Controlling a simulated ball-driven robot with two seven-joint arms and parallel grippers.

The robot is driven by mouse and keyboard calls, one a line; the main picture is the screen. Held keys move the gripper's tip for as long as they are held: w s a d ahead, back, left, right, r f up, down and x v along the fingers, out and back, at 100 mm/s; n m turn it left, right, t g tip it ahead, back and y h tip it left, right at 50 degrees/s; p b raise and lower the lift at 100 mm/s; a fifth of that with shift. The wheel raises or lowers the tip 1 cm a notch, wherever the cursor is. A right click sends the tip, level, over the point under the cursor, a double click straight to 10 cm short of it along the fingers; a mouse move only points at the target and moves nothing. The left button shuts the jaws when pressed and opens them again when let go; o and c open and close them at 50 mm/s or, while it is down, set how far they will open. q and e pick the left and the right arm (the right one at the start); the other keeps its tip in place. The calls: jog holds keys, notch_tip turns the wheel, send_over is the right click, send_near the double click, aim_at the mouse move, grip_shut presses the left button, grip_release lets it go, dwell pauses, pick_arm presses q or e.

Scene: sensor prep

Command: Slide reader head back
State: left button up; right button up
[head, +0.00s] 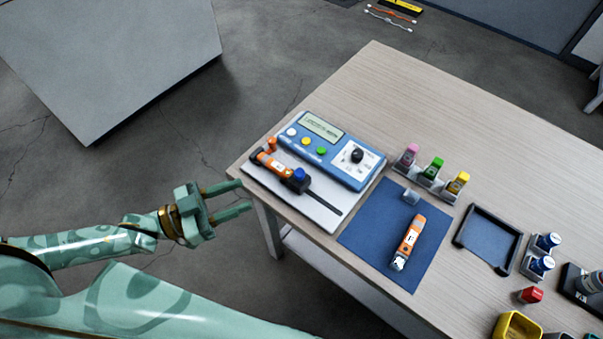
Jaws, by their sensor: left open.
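A blue meter (325,158) with a small screen, coloured buttons and a black dial sits at the table's left corner. In front of it is a pale base plate (322,215) with a dark slot. A dark reader head (298,182) with a blue knob stands on this plate at the upper end of the visible slot. An orange and white sensor (268,161) lies beside it, its end against or very near the head; I cannot tell which. My left gripper (246,196) is open and empty, just off the table's left edge, apart from the plate. My right gripper is not in view.
Pink, green and yellow bottles stand in a rack (430,184). A dark tray (462,238) and blue-capped bottles (546,243) are to the right. The table's far part is clear.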

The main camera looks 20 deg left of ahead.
aim_at(294, 175)
pick_arm(q)
jog(key=b+x, duration=0.3)
jog(key=x, duration=1)
jog(key=shift+w+d+f, duration=0.15)
jog(key=shift+w+d, duration=0.4)
jog(key=shift+d, duration=0.05)
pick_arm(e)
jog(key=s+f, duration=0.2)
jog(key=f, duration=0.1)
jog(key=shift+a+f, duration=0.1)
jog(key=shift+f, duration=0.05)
